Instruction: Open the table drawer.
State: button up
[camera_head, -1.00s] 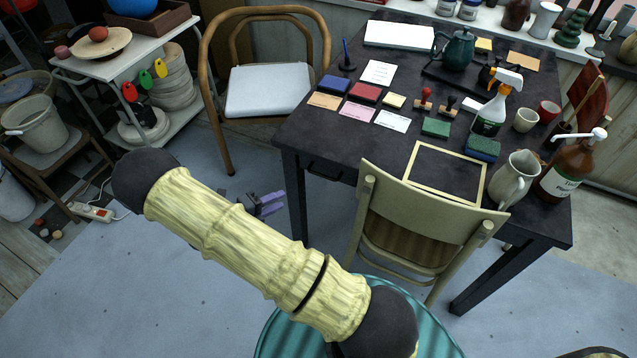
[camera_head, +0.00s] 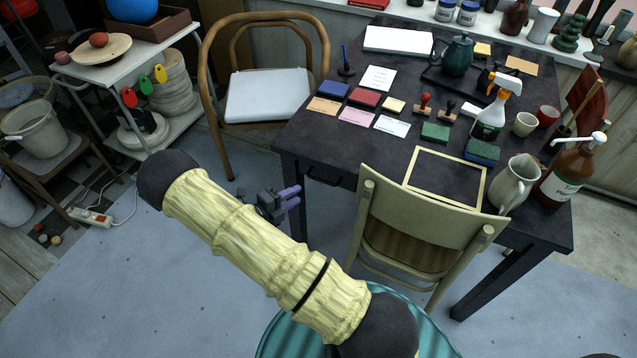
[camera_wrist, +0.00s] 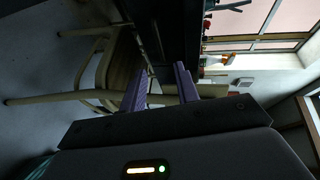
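The dark table (camera_head: 300,152) stands right of centre in the head view. Its drawer handle (camera_head: 324,180), a dark bar, shows on the front at the left; the drawer looks shut, with no visible gap. My gripper (camera_head: 292,198), with purple fingers, is left of and slightly below the handle, apart from it. In the wrist view the two fingers (camera_wrist: 159,88) are spread with nothing between them, pointing toward the dark table front (camera_wrist: 172,35). The handle is not clear in the wrist view.
A beige chair (camera_head: 420,215) stands against the table front, right of the handle; it also shows in the wrist view (camera_wrist: 122,60). A wooden armchair (camera_head: 268,95) is behind left. A spray bottle (camera_head: 490,120) and other items crowd the tabletop.

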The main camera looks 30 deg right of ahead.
jog(key=x, duration=1)
jog(key=shift+d, duration=0.15)
grip_shut()
